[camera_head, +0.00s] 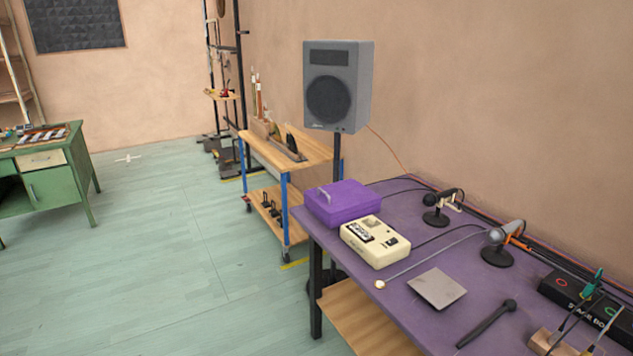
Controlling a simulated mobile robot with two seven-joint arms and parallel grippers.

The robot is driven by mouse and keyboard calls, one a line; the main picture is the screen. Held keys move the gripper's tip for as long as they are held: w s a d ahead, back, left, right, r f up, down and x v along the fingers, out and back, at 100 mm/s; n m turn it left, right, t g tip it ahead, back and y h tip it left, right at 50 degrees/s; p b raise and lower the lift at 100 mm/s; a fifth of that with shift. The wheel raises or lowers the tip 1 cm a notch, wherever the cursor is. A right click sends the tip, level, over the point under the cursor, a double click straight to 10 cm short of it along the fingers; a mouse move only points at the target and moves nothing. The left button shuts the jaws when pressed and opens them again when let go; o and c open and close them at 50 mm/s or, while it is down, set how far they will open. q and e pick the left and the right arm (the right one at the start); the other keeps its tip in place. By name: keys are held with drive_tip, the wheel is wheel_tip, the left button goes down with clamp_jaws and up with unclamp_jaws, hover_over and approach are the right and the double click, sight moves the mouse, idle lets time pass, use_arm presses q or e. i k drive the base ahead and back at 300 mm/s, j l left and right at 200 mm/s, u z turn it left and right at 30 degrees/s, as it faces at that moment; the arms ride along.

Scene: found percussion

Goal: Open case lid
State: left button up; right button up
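A purple case (343,202) sits at the far left corner of the purple table (408,328). Its lid looks shut, and a small pale handle or latch (323,194) shows on its left side. Neither of my grippers is in view, and nothing touches the case from my side.
A cream device (375,241) stands close in front of the case. A speaker (338,87) stands behind. Floor at left is clear.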

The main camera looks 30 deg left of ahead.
sight(342, 198)
drive_tip(key=i+j, duration=0.2)
drive_tip(key=j, duration=0.15)
drive_tip(key=i+j, duration=0.2)
drive_tip(key=j, duration=0.15)
drive_tip(key=i+j, duration=0.2)
drive_tip(key=j, duration=0.15)
drive_tip(key=i+j, duration=0.2)
drive_tip(key=j, duration=0.2)
drive_tip(key=i+j, duration=0.2)
drive_tip(key=j, duration=0.15)
